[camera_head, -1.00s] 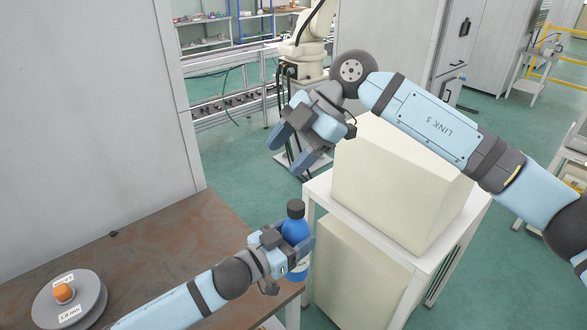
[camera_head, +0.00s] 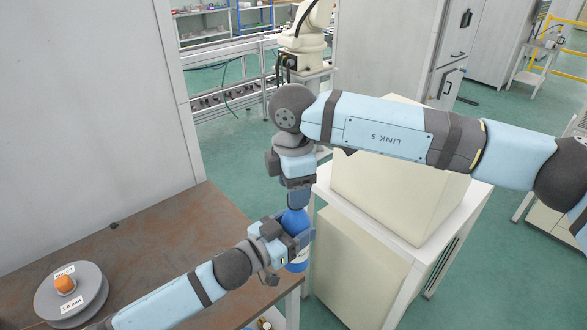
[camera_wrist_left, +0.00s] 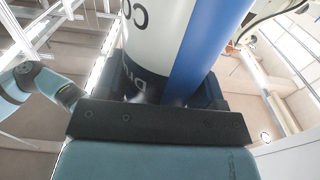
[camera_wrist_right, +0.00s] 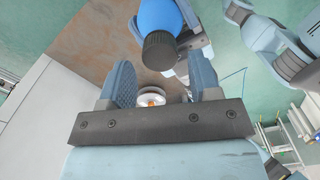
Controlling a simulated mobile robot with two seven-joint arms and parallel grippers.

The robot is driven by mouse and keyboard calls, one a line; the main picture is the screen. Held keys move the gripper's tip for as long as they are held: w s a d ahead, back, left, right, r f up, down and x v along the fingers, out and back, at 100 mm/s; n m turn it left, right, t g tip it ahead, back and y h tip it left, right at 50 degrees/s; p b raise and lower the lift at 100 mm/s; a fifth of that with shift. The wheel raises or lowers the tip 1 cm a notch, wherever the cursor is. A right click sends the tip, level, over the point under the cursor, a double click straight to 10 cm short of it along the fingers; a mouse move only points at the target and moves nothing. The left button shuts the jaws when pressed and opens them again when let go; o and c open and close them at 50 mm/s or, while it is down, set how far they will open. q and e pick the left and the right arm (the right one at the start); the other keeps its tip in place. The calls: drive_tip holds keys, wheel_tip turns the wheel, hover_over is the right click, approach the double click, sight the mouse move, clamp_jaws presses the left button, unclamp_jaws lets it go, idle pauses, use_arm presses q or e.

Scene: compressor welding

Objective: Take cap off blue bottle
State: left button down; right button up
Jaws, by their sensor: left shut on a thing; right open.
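The blue bottle (camera_head: 296,222) is held upright at the table's right edge, with its cap hidden behind my right gripper in the head view. My left gripper (camera_head: 297,243) is shut on the bottle's body. The left wrist view shows the bottle's blue side and white lettered label (camera_wrist_left: 158,40) between the fingers. My right gripper (camera_head: 298,198) is open and points down over the bottle top.
A grey round disc (camera_head: 88,306) with an orange knob sits on the brown table (camera_head: 150,238) at the left. A cream block (camera_head: 385,190) on a white stand is right of the bottle. A grey wall panel (camera_head: 80,120) rises behind the table.

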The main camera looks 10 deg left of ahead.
wheel_tip(320, 180, down, 2)
